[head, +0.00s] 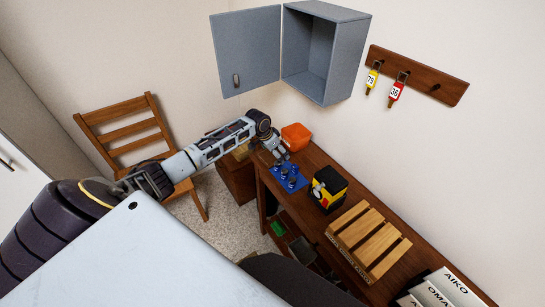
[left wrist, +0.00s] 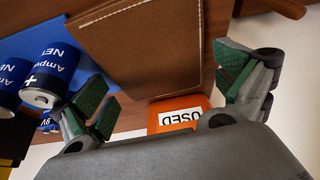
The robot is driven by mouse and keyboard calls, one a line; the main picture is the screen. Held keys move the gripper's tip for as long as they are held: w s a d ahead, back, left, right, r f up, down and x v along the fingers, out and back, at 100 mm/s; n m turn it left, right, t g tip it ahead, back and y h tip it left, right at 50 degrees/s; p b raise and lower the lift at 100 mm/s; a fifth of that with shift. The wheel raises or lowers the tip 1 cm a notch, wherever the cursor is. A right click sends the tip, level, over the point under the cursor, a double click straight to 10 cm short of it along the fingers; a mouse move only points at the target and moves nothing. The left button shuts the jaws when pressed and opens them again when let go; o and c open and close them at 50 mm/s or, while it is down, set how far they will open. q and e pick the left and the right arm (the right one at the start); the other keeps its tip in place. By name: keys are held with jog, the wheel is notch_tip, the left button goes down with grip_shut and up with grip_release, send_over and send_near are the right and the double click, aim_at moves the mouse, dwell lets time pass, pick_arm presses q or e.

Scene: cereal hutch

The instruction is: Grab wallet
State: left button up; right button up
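The brown leather wallet (left wrist: 140,45), with pale stitching along its edges, fills the upper middle of the left wrist view. I cannot pick it out in the head view, where my arm may hide it. My left gripper (head: 281,156) is low over the far end of the wooden hutch top. In the left wrist view the left gripper (left wrist: 165,85) is open, its green-padded fingers apart on either side of the wallet's near part. I cannot tell whether they touch it. My right gripper is not in view.
A blue tray (head: 299,185) with batteries lies close beside the gripper. An orange box (head: 296,136), labelled USED (left wrist: 178,115), sits behind it. A black-yellow box (head: 328,189) and slatted wooden rack (head: 368,240) stand further right. A grey cabinet (head: 330,60) hangs open above.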

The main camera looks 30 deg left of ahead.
pick_arm(q)
jog(key=c, duration=0.7)
jog(key=shift+c, duration=0.4)
jog(key=shift+s, duration=0.1)
jog(key=shift+b, duration=0.3)
notch_tip(320, 180, up, 11)
jog(key=shift+f, duration=0.2)
